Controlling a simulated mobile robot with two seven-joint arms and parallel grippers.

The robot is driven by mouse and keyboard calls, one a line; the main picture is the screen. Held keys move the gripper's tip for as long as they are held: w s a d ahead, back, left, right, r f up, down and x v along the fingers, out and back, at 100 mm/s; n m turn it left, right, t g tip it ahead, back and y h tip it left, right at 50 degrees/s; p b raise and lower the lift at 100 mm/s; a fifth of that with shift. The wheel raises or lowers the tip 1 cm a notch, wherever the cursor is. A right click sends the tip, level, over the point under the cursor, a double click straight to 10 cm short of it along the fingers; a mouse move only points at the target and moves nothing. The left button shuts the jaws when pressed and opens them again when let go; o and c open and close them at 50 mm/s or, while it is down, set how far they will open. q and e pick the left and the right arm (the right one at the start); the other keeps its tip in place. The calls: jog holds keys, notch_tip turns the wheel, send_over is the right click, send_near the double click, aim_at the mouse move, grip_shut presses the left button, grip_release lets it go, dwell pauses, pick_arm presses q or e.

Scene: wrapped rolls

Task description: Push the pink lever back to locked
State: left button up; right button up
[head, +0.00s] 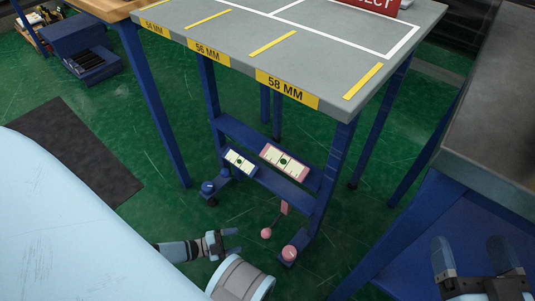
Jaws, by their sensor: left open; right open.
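The pink lever (266,233) is low at the blue frame under the grey table. Its round knob hangs down and to the left of a small pink block (285,208) below the lower rail. My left gripper (232,243) is open and empty near the floor, left of the knob and apart from it. My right gripper (475,256) is open and empty at the lower right, far from the lever. The picture does not clearly show the lever's locked position.
Two gauge panels, one with pink edging (284,161) and one blue (239,162), sit on the frame. A pink cap (289,253) stands on the right foot and a blue knob (208,187) on the left. The grey table (300,35) overhangs; a dark bench (490,130) stands right.

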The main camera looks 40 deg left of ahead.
aim_at(266, 234)
pick_arm(q)
jog(key=b+x, duration=0.1)
jog(key=x, duration=1)
jog(key=shift+w+d+b, duration=0.2)
jog(key=shift+w+b, duration=0.05)
jog(key=shift+b, duration=0.1)
pick_arm(e)
jog(key=shift+w+d+r+n+t, duration=0.1)
jog(key=shift+w+d+n+t, duration=0.2)
jog(key=shift+n, duration=0.3)
pick_arm(q)
jog(key=shift+c, duration=0.2)
